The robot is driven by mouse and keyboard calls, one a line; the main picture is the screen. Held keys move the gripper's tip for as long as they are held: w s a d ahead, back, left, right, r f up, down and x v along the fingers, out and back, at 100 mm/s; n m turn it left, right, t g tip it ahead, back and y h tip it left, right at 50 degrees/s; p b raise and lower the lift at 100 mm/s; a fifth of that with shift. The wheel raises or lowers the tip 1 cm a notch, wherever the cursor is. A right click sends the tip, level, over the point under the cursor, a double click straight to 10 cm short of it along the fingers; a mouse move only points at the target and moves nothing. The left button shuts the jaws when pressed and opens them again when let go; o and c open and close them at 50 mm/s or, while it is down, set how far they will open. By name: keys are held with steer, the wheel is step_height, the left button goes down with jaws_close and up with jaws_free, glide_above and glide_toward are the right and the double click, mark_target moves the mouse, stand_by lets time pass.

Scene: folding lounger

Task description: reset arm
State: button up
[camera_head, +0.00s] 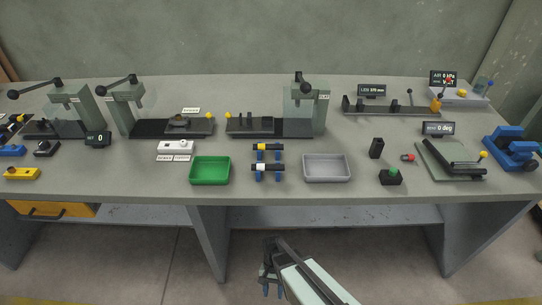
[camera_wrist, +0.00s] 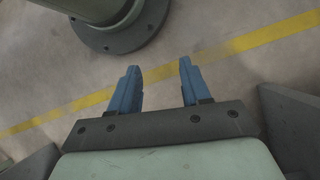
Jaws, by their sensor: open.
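My gripper (camera_head: 273,290) hangs in front of the workbench at the bottom middle of the head view, below the tabletop's front edge. In the wrist view, its two blue fingers (camera_wrist: 158,92) stand apart with nothing between them. Beneath them is bare floor. The folding lounger part is hard to tell: a green-grey hinged plate (camera_head: 435,165) with black bars lies at the right of the bench, apart from my gripper.
The workbench (camera_head: 120,184) holds a green tray (camera_head: 210,181), a grey tray (camera_head: 326,180), black-and-blue fixtures between them, several presses, and a blue vise (camera_head: 510,146). A yellow drawer (camera_head: 85,210) is under its left side. A yellow line (camera_wrist: 262,38) crosses the floor.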

steer(key=s+d+n, duration=0.2)
steer(key=s+d, duration=1)
steer(key=d, duration=0.4)
steer(key=shift+s+d+n+g, duration=0.2)
steer(key=shift+n+g, duration=0.1)
steer(key=shift+g, duration=0.1)
